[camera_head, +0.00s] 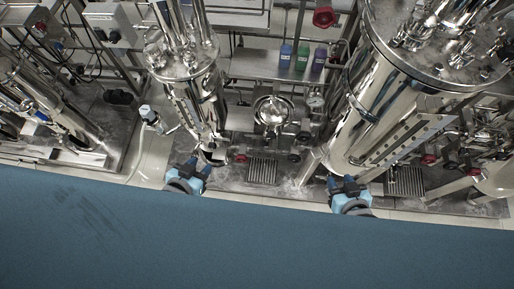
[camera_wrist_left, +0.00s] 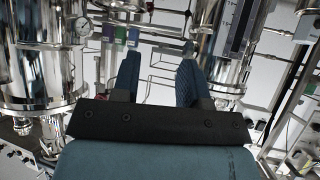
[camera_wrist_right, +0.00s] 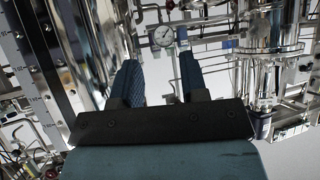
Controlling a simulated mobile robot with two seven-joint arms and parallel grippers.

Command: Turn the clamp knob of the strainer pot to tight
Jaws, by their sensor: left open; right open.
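A small shiny round pot (camera_head: 272,108), which looks like the strainer pot, stands between the two tall steel vessels in the head view. A small fitting (camera_head: 275,133) shows at its front; I cannot tell whether it is the clamp knob or how it is turned. My left gripper (camera_head: 195,168) is open and empty, low and left of the pot, in front of the left vessel. My right gripper (camera_head: 348,181) is open and empty, low and right of the pot, in front of the large vessel. Both wrist views show spread fingers with nothing between them.
A tall steel vessel (camera_head: 203,108) stands left and a large one (camera_head: 358,112) right. Blue, green and purple bottles (camera_head: 302,58) stand on a shelf behind. A dial gauge (camera_wrist_right: 163,36) and piping crowd the right wrist view. Drain grates (camera_head: 262,170) lie below the pot.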

